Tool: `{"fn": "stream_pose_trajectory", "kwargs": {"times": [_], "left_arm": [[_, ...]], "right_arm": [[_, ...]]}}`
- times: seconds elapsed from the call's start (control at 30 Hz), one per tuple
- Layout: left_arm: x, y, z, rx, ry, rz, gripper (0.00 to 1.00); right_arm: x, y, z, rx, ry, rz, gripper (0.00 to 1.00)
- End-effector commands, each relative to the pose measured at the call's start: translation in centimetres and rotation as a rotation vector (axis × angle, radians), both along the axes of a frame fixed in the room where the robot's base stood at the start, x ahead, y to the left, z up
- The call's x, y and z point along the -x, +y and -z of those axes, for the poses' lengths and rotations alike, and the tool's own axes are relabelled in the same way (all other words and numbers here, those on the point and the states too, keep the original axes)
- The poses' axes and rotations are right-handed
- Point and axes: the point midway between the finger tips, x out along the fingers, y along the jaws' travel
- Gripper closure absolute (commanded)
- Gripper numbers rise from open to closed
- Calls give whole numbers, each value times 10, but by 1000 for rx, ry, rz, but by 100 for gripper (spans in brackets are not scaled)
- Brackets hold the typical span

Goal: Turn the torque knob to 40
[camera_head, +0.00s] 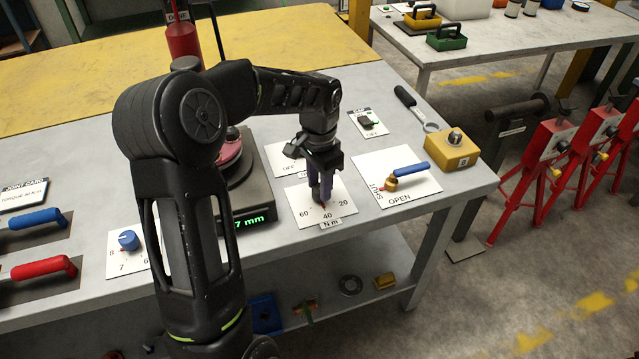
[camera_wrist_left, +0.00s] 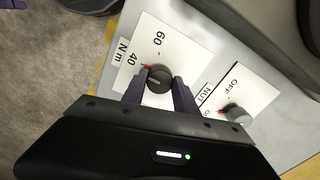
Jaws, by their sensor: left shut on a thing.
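The torque knob (camera_wrist_left: 158,79) is a small dark round knob on a white plate (camera_wrist_left: 168,42) marked 60, 40, 20 and N m. In the head view the plate (camera_head: 302,214) is near the table's front edge, and my gripper mostly hides the knob. My left gripper (camera_head: 321,196) points down over it. In the left wrist view the left fingers (camera_wrist_left: 159,88) stand on either side of the knob, shut on it. A red mark shows at the knob's edge on the side facing the 40. My right gripper is not in view.
A plate with a blue-handled valve (camera_head: 411,171) lies right of the torque plate, with a yellow box (camera_head: 451,149) beyond it. A dark device with a green display (camera_head: 247,218) stands to the left. Another knob (camera_wrist_left: 236,114) on a plate marked OFF is close by.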

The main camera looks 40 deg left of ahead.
Motion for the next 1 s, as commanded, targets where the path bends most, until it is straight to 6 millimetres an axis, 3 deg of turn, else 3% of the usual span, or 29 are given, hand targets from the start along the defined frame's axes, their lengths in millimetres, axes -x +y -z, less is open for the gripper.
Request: {"fn": "stream_pose_trajectory", "kwargs": {"times": [0.27,0.6,0.77,1.0], "left_arm": [[0,0,0,0,1,-1,44],[0,0,-3,-1,-1,-1,43],[-1,0,-20,-1,-4,-1,43],[-1,0,-60,-1,-4,-2,43]], "right_arm": [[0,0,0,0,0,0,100],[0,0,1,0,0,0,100],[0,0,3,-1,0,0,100],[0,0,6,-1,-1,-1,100]]}}
